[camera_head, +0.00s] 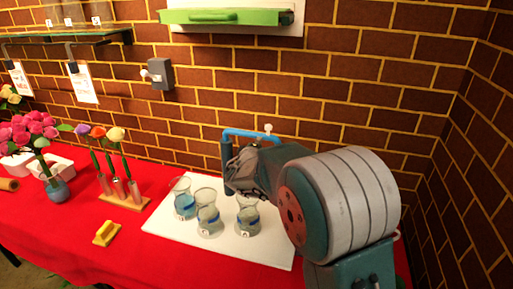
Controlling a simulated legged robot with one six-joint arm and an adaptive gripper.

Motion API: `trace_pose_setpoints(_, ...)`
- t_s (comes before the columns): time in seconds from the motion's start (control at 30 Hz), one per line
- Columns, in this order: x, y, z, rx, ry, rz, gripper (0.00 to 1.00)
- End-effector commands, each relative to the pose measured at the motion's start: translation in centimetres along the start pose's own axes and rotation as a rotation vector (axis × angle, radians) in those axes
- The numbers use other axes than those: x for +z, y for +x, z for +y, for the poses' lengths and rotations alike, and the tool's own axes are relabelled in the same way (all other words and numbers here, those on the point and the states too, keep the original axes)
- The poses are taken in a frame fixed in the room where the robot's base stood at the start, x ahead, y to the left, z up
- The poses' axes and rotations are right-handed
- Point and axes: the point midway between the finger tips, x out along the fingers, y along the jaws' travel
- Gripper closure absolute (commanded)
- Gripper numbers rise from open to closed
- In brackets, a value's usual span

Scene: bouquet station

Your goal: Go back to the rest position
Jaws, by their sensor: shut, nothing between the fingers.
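My arm reaches in from the right over the red table. My gripper (240,176), dark and seen partly from behind, is above the white mat (170,226), near the glass vessels. It is shut and holds nothing. Its fingertips are hard to make out against the vessels and the blue pipe behind.
Three glass vessels with bluish liquid, one of them at the left (185,204), stand on the mat. A wooden flower stand (124,201), a yellow block (106,233) and a vase (57,190) are left. A green shelf (225,17) hangs above.

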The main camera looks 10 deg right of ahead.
Motion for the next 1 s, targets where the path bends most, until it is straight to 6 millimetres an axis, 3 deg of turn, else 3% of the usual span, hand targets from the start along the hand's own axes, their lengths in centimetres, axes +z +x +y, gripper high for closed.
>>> trace_pose_setpoints(0.13,-0.1,-2.3,0.0,0.0,0.001,0.001,1.0)
trace_pose_setpoints(0.37,0.8,-3.7,0.5,-0.003,0.015,-0.026,1.0)
trace_pose_setpoints(0.7,9.5,-7.9,3.8,-0.085,0.17,-0.293,1.0)
trace_pose_setpoints(1.0,16.0,-13.7,4.4,-0.216,0.339,-0.499,1.0)
